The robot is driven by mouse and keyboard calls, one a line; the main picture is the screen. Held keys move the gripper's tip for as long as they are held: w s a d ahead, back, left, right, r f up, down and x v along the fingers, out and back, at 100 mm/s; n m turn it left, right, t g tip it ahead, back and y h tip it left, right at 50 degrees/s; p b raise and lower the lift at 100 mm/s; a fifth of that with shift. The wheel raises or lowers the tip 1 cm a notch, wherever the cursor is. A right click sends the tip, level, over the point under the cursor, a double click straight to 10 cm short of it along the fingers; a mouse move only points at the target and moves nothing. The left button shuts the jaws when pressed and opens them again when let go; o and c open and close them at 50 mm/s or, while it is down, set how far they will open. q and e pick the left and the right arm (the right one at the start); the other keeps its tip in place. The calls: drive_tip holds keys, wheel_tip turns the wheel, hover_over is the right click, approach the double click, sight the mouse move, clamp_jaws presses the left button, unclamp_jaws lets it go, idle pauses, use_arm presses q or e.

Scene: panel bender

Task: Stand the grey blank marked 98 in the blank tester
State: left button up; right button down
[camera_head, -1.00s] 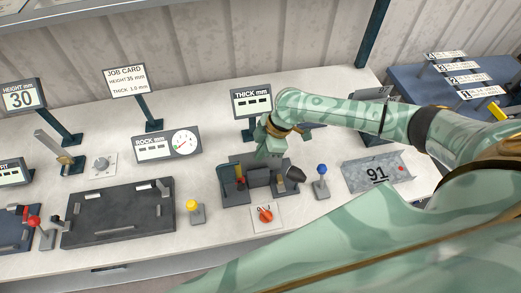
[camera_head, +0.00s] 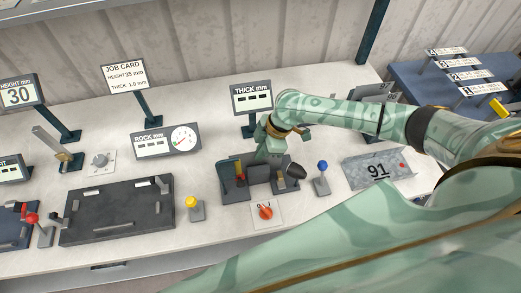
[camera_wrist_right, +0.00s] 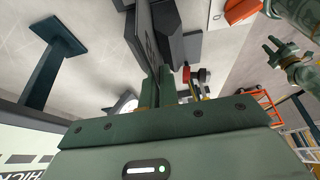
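The blank tester (camera_head: 236,190) is a dark grey fixture on the bench, with a yellow and red strip at its left and a dark cylinder at its right. My right gripper (camera_head: 268,152) points down into the tester from above and behind. In the right wrist view my right gripper (camera_wrist_right: 160,92) is shut on a thin dark grey blank (camera_wrist_right: 149,40), seen nearly edge-on. Its marking cannot be read, and its lower edge is hidden, so I cannot tell whether it touches the tester's base. A green gripper, likely my left one (camera_wrist_right: 284,55), shows at the right of the wrist view; its opening is unclear.
The thick display (camera_head: 252,98) reads dashes behind the tester. A blue-knobbed lever (camera_head: 321,178), an orange switch (camera_head: 266,212) and a yellow-knobbed lever (camera_head: 194,207) stand close by.

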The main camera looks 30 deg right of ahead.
drive_tip(key=shift+f, duration=0.15)
drive_tip(key=c, duration=1.6)
unclamp_jaws()
drive_tip(key=p+v, duration=0.1)
drive_tip(key=v, duration=1.5)
drive_tip(key=shift+d, duration=0.1)
